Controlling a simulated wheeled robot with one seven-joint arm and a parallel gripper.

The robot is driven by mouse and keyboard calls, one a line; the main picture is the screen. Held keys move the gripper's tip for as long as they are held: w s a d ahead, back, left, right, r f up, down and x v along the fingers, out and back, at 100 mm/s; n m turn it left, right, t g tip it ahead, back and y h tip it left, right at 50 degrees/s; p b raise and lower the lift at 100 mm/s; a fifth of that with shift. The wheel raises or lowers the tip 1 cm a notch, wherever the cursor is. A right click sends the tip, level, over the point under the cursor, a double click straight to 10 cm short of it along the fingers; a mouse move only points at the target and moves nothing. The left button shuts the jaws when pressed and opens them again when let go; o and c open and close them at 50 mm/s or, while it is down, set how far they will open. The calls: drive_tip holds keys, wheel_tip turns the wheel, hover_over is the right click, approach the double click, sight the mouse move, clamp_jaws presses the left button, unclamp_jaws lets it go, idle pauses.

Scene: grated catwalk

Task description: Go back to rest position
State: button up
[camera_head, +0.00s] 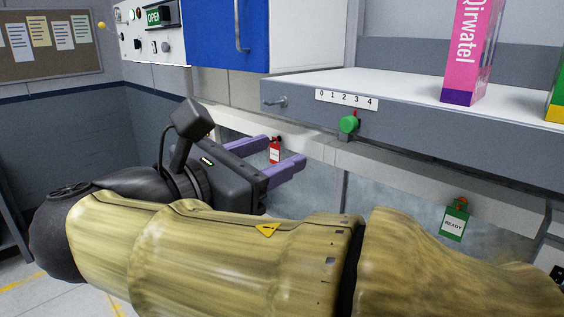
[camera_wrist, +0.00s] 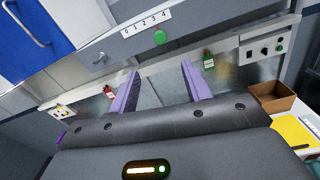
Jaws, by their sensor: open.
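My gripper (camera_head: 286,158) is in the middle of the head view, at the end of my yellow arm, in front of the lower wall below the grey shelf. Its two purple fingers are apart with nothing between them. In the wrist view the open fingers (camera_wrist: 160,85) point toward the wall panel under the shelf. A red tag (camera_head: 274,151) shows between the fingers in the head view, behind them. The fingers appear apart from the shelf and the wall.
The grey shelf (camera_head: 400,122) has a green knob (camera_head: 349,124) on a 0–4 scale and carries a pink box (camera_head: 468,50). A blue cabinet door (camera_head: 215,35) and a control panel (camera_head: 153,45) are upper left. A green READY tag (camera_head: 454,220) hangs right. A brown box (camera_wrist: 272,97) stands right.

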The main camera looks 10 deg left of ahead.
idle(0.3)
drive_tip(key=w+d+f+m+g+y, duration=0.1)
drive_tip(key=w+d+f+m+g, duration=0.2)
drive_tip(key=f, duration=0.5)
drive_tip(key=w+d+f+m+g, duration=0.1)
drive_tip(key=w+d+f+g, duration=0.15)
drive_tip(key=d+f, duration=0.4)
drive_tip(key=w+d+f+m+g+y, duration=0.1)
drive_tip(key=w+d+f+m+g, duration=0.15)
drive_tip(key=f, duration=0.65)
drive_tip(key=s+d+f+m+g+y, duration=0.2)
drive_tip(key=d+f+m, duration=0.4)
drive_tip(key=f+m, duration=0.3)
drive_tip(key=s+d+f+m+g+y, duration=0.2)
drive_tip(key=s+d+f+m+y, duration=0.3)
drive_tip(key=m, duration=0.7)
wheel_tip(320, 180, down, 4)
drive_tip(key=shift+d+f+g, duration=0.25)
drive_tip(key=shift+d+g, duration=0.15)
drive_tip(key=shift+d, duration=0.55)
drive_tip(key=shift+w+m, duration=0.1)
drive_tip(key=shift+m, duration=0.15)
